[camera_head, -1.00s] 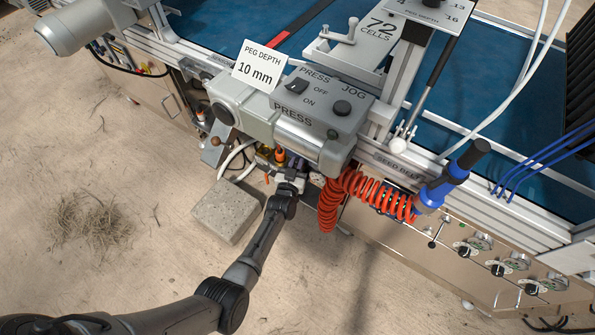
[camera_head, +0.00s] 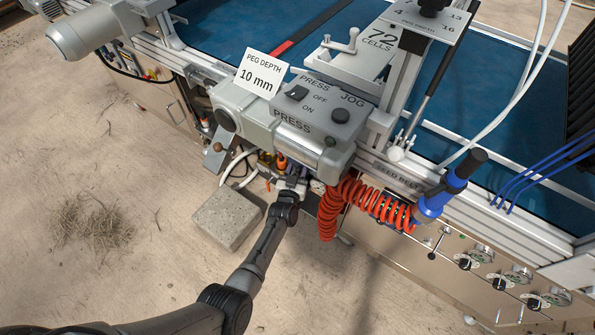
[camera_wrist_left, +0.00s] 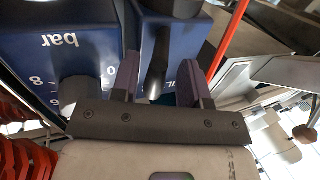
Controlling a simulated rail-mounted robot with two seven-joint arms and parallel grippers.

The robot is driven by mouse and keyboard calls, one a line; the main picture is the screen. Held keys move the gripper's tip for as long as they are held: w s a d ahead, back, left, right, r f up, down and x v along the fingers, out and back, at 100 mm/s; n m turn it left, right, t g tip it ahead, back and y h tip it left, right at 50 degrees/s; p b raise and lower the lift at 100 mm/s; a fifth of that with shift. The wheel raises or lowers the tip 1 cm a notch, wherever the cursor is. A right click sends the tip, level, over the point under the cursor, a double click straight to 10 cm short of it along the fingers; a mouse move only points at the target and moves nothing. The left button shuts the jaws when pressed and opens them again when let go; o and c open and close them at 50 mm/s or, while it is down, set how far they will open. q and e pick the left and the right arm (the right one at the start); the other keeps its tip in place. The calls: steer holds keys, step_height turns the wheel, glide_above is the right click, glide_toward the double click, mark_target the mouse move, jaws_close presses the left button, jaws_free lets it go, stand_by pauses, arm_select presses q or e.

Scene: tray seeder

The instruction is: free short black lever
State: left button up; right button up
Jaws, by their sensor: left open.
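The short black lever (camera_wrist_left: 157,66) shows in the left wrist view, a dark rounded bar standing out in front of a blue panel. My left gripper (camera_wrist_left: 157,84) is open, with one purple-grey finger on each side of the lever. I cannot tell whether either finger touches it. In the head view my left gripper (camera_head: 290,184) reaches in under the grey press housing, where its fingertips and the lever are hard to make out. My right gripper is not in view.
The press housing (camera_head: 250,108) overhangs my left gripper. A red coiled hose (camera_head: 328,212) hangs close to its right. A concrete block (camera_head: 228,217) lies on the ground at its left. In the wrist view, the blue panel (camera_wrist_left: 28,52) reads "bar", and a red rod (camera_wrist_left: 229,42) stands right.

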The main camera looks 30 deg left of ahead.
arm_select(q)
steer(key=shift+s+d, duration=0.15)
steer(key=shift+d, duration=0.05)
steer(key=shift+s+r+p, duration=0.1)
steer(key=shift+s+p, duration=0.15)
steer(key=shift+p, duration=0.05)
steer(key=p+v, duration=0.5)
steer(key=v, duration=0.8)
steer(key=shift+p, duration=0.4)
steer(key=shift+c, duration=0.2)
